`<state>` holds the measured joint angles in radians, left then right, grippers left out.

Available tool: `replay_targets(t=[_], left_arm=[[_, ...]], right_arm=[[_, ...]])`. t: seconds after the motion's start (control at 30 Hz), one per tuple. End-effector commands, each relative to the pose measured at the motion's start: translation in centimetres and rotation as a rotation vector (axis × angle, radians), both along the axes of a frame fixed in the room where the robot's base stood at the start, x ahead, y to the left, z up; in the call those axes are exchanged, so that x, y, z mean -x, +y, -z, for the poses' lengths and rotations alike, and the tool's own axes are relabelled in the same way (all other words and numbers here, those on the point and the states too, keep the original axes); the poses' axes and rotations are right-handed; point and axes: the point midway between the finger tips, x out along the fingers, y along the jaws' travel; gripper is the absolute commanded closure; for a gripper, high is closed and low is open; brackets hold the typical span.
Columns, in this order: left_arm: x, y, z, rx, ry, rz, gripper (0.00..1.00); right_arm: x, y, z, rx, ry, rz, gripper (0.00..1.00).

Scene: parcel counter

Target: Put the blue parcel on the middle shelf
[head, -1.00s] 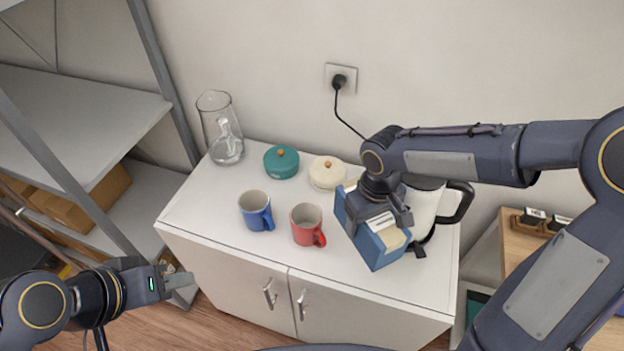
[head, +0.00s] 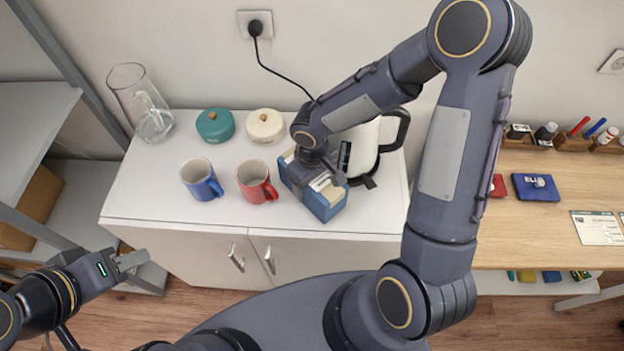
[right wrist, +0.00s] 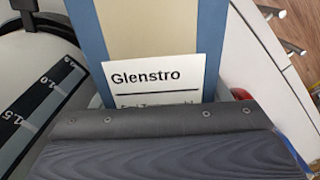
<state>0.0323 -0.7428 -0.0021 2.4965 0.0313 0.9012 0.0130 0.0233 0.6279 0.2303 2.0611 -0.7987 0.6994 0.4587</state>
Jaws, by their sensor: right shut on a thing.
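The blue parcel (head: 325,204) is a blue and cream box at the right part of the white cabinet top, beside the red mug. My right gripper (head: 322,178) is shut on it from above. I cannot tell whether its base touches the top. In the right wrist view the parcel (right wrist: 150,35) shows a white label reading "Glenstro", partly hidden by my gripper. Grey shelving stands at the left, with an upper board (head: 35,125) and a lower board (head: 85,200) in view. My left gripper (head: 133,262) hangs empty in front of the shelving; its opening is unclear.
The white cabinet (head: 150,205) also bears a glass jug (head: 143,105), teal pot (head: 214,125), cream pot (head: 264,126), blue mug (head: 201,180) and red mug (head: 256,182). A kettle (head: 362,150) stands close behind the parcel. A wooden desk (head: 540,235) is at right.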

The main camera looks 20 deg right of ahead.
Motion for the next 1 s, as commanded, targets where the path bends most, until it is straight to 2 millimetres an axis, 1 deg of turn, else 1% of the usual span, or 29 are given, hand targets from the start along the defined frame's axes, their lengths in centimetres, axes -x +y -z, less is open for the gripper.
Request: replay_targets(t=[0.13, 0.27, 0.3, 0.37, 0.6, 0.7, 0.73, 0.87, 1.0], left_arm=[[0.0, 0.0, 0.0, 0.000, 0.000, 0.000, 0.64], [0.0, 0.0, 0.4, 0.000, 0.000, 0.000, 0.64], [0.0, 0.0, 0.4, 0.000, 0.000, 0.000, 0.64], [0.0, 0.0, 0.3, 0.000, 0.000, 0.000, 0.64], [0.0, 0.0, 0.3, 0.000, 0.000, 0.000, 0.64], [0.0, 0.0, -0.3, 0.000, 0.000, 0.000, 0.64], [0.0, 0.0, -0.2, 0.000, 0.000, 0.000, 0.64], [0.0, 0.0, -0.2, 0.000, 0.000, 0.000, 0.64], [0.0, 0.0, -0.4, 0.000, 0.000, 0.000, 0.64]], right_arm=[[-0.1, 0.0, -0.1, 0.000, -0.002, 0.000, 0.70], [-0.1, 0.0, 0.3, 0.000, -0.003, 0.000, 0.70], [0.0, 0.0, 0.2, 0.001, -0.001, 0.000, 0.28], [0.0, 0.0, 0.2, 0.001, -0.001, 0.000, 0.22], [0.0, 0.0, 0.1, 0.001, -0.001, 0.000, 0.22], [0.0, 0.0, -0.4, 0.000, -0.001, 0.000, 0.22], [-0.1, 0.0, -0.5, 0.000, -0.003, 0.001, 0.22], [-0.2, 0.0, -2.6, -0.001, -0.009, 0.002, 0.22], [-0.2, 0.0, -5.7, -0.001, -0.009, 0.002, 0.22]])
